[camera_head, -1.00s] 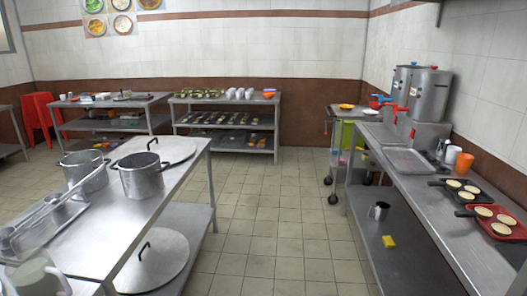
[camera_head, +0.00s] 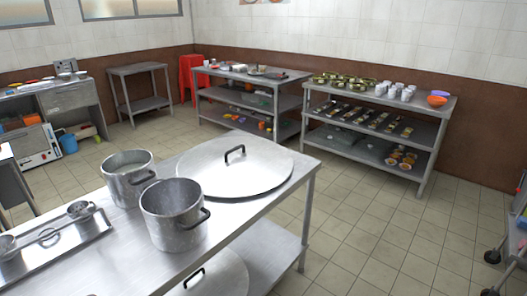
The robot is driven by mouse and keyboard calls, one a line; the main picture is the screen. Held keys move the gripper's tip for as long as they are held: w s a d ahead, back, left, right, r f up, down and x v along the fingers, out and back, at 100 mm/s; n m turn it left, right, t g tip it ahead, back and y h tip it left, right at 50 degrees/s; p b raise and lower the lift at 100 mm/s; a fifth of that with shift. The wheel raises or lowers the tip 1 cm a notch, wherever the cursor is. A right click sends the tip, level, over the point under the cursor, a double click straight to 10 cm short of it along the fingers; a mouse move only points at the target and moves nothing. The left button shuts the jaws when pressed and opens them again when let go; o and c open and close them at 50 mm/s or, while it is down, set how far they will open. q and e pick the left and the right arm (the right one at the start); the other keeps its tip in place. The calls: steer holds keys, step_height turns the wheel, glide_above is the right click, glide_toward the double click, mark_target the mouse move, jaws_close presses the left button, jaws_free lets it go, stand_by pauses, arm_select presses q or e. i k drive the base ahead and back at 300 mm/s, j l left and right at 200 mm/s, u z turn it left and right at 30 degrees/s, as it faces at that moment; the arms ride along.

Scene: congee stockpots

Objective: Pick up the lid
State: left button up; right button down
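A large round metal lid (camera_head: 212,172) with a dark loop handle lies flat on the steel table (camera_head: 232,217), near its far right end. A second lid (camera_head: 221,275) with a dark handle lies on the table's lower shelf, partly hidden by the tabletop. Two open metal pots stand on the table to the left of the upper lid: a nearer pot (camera_head: 173,218) and a farther pot (camera_head: 128,180). Neither of my grippers shows in the head view.
A steel tray with ladles (camera_head: 50,245) lies at the table's left. Shelved tables with dishes (camera_head: 380,100) and pans (camera_head: 250,75) stand along the far wall. A wheeled cart (camera_head: 515,235) is at the right edge. Tiled floor right of the table is clear.

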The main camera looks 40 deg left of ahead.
mark_target(232, 167)
steer(key=i+u, duration=0.2)
steer(key=i, duration=0.3)
steer(key=i+l+u, duration=0.15)
steer(key=i, duration=0.35)
